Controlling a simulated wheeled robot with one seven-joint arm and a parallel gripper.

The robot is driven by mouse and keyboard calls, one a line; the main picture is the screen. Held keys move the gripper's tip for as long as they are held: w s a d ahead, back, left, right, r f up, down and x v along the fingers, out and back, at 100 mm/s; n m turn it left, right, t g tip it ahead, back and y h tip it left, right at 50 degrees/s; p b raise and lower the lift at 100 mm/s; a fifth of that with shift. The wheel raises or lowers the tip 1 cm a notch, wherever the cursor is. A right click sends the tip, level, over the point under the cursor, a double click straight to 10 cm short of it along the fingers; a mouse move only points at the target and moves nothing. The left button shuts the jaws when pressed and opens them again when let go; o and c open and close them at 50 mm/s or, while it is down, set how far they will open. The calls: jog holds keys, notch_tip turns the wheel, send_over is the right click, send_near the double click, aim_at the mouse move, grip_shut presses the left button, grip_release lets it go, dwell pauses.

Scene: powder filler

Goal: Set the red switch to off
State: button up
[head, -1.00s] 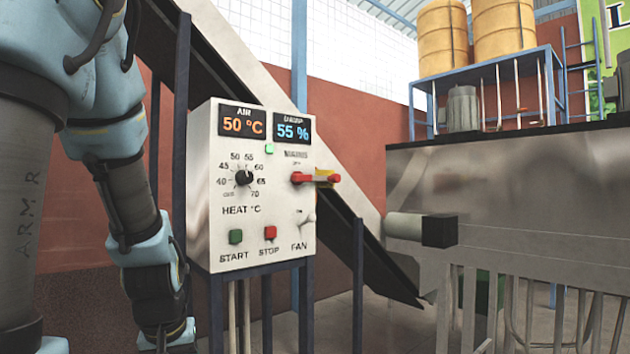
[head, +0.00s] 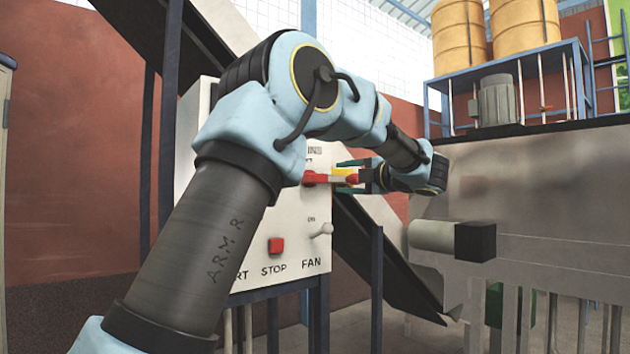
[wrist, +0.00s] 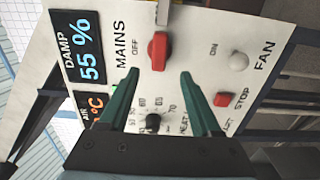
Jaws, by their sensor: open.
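The red switch (head: 316,178), under the MAINS label, is on the upper right of the white control panel, with a yellow part and a second red end beside it. In the wrist view the red switch (wrist: 159,52) shows its red handle by the word OFF. My gripper (head: 346,177) is at the switch, its green fingers above and below the red end in the head view. In the wrist view my gripper (wrist: 160,75) is open, its fingertips to either side of and just short of the handle. I cannot tell whether they touch it.
The fan toggle (head: 321,230) and red stop button (head: 276,245) sit lower on the panel; the heat dial (wrist: 153,121) shows between my fingers. A grey cylinder with a black end (head: 474,241) juts from the metal tank (head: 560,190) at right. My arm hides much of the panel.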

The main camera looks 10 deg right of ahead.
aim_at(318, 179)
jog(key=p+x, duration=0.3)
jog(key=x, duration=0.6)
jog(key=shift+w+a, duration=0.15)
jog(key=shift+a, duration=0.1)
jog(key=shift+w+a+p, duration=0.2)
jog(key=shift+w+p, duration=0.1)
jog(key=shift+w, duration=0.15)
grip_shut()
